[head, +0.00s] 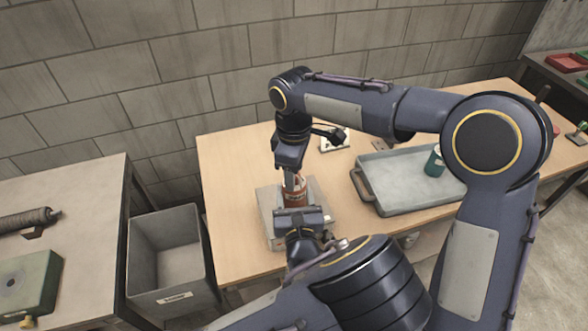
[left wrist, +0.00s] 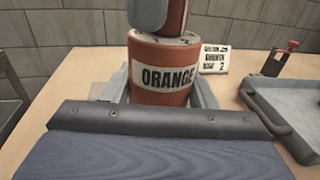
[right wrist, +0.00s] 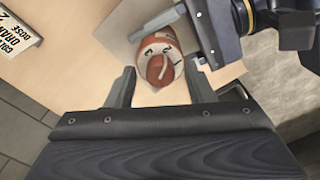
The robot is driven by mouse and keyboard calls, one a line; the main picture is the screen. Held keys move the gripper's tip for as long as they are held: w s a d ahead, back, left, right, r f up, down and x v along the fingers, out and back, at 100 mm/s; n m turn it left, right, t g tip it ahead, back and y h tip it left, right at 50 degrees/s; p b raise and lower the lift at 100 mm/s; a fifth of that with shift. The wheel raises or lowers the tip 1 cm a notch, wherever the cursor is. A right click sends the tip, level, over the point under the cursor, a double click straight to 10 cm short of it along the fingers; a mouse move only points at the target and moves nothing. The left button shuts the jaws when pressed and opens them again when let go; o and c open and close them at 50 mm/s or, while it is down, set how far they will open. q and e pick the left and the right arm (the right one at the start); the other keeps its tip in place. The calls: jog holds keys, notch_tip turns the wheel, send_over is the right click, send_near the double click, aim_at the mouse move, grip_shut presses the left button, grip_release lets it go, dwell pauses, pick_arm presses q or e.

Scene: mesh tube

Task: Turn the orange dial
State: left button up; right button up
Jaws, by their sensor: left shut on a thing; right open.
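The orange dial (head: 296,190) is an upright orange cylinder on a grey base plate (head: 265,200) on the wooden table. The left wrist view shows its body (left wrist: 162,72), labelled "ORANGE", with a narrower orange knob on top. My left gripper (head: 305,215) is shut on the body from the near side, one finger along each side. My right gripper (head: 292,180) points down from above. In the right wrist view its open fingers (right wrist: 159,90) are apart, with the dial's top (right wrist: 157,66) between and beyond them. I cannot tell whether they touch the knob.
A sign (left wrist: 215,60) reading "ORANGE" and "DOSE 2" stands behind the dial. A grey tray (head: 385,200) holding a teal can (head: 434,162) is at the right. A grey bin (head: 165,250) stands left of the table. My arms crowd the space around the dial.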

notch_tip(320, 180, up, 12)
dwell(0.4)
pick_arm(q)
jog(key=o, duration=1.1)
jog(key=shift+o, duration=0.2)
